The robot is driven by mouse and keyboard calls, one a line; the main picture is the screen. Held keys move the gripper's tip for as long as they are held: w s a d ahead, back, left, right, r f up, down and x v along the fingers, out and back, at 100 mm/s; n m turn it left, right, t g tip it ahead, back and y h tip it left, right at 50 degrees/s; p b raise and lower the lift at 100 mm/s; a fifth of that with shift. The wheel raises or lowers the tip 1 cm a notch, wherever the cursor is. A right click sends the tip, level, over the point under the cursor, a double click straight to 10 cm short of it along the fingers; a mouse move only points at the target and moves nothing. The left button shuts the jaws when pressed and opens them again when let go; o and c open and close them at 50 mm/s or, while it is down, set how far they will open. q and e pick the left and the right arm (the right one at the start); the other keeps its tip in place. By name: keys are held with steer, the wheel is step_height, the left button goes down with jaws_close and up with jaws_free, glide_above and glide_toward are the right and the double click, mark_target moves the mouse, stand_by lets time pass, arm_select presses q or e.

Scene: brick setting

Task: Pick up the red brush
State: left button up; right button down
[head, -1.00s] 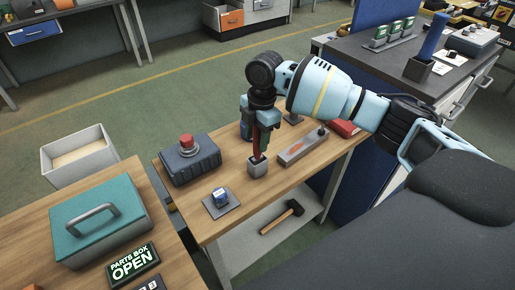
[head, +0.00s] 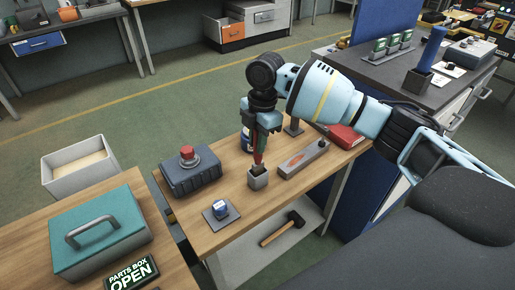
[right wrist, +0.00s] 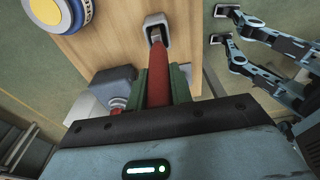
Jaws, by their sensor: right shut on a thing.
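The red brush (head: 258,157) stands nearly upright over the small grey holder (head: 258,180) on the wooden workbench. My right gripper (head: 260,130) is shut on the brush from above. In the right wrist view the red handle (right wrist: 158,75) runs between the green fingers towards the grey holder (right wrist: 157,22). The brush's lower end is at the holder's opening; how deep it sits inside I cannot tell.
Around the holder are a grey box with a red knob (head: 190,171), a blue-and-white item on a dark pad (head: 220,210), a long grey block (head: 303,160) and a red box (head: 345,137). A hammer (head: 283,228) lies on the shelf below. A teal parts box (head: 98,236) stands left.

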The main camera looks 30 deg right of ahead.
step_height(320, 180, up, 7)
steer(key=shift+r, duration=0.1)
steer(key=s+a+f+m, duration=0.1)
steer(key=s+a+m, duration=0.1)
steer(key=s+m, duration=0.4)
steer(key=s+a+f+m+t+h, duration=0.1)
steer(key=s+a+m, duration=0.2)
steer(key=m, duration=1)
steer(key=s, duration=0.3)
steer(key=shift+s+f+m+t, duration=0.3)
steer(key=shift+s, duration=0.1)
steer(key=shift+d, duration=0.1)
